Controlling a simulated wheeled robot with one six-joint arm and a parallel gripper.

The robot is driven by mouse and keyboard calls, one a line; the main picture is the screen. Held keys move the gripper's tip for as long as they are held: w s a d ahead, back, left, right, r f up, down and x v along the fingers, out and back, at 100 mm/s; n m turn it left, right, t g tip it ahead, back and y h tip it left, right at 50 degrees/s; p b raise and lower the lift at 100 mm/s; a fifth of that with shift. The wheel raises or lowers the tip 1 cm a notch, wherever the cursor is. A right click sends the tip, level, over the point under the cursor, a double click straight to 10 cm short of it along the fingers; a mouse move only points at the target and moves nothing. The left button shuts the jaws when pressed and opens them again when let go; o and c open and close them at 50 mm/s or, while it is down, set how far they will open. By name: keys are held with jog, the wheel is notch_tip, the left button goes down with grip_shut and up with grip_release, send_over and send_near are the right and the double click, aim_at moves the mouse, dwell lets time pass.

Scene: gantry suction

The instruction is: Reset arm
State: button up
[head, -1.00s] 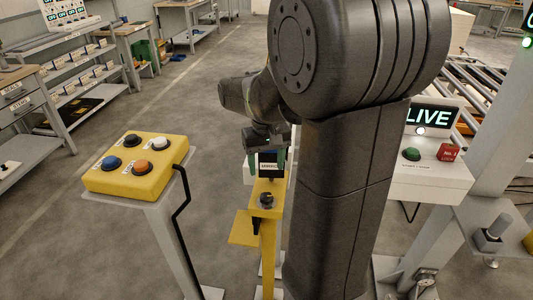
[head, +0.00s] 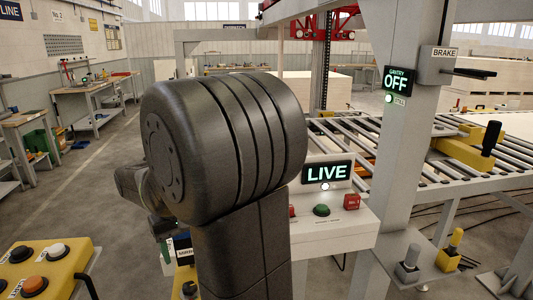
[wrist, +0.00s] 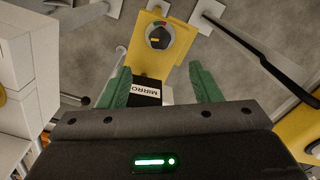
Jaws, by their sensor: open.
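My gripper (wrist: 160,82) is open in the wrist view, with its two green fingers apart. A dark block with a white label reading "MIRRO" (wrist: 146,90) shows between the fingers. I cannot tell whether the fingers touch it. Beyond the fingertips is a yellow stand (wrist: 178,48) with a round selector knob (wrist: 158,37). In the head view my arm's large dark joint fills the middle and hides most of the gripper.
A yellow button box (head: 52,262) stands at lower left. A white control box (head: 350,231) with a "LIVE" display (head: 327,173) is right of my arm. Behind it are a roller conveyor (head: 345,130) and a grey post (head: 405,150) with a gantry "OFF" sign (head: 397,84). Open floor lies at left.

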notch_tip(320, 180, down, 12)
jog(key=shift+f+b, duration=0.2)
jog(key=shift+b, duration=0.15)
jog(key=shift+r, duration=0.1)
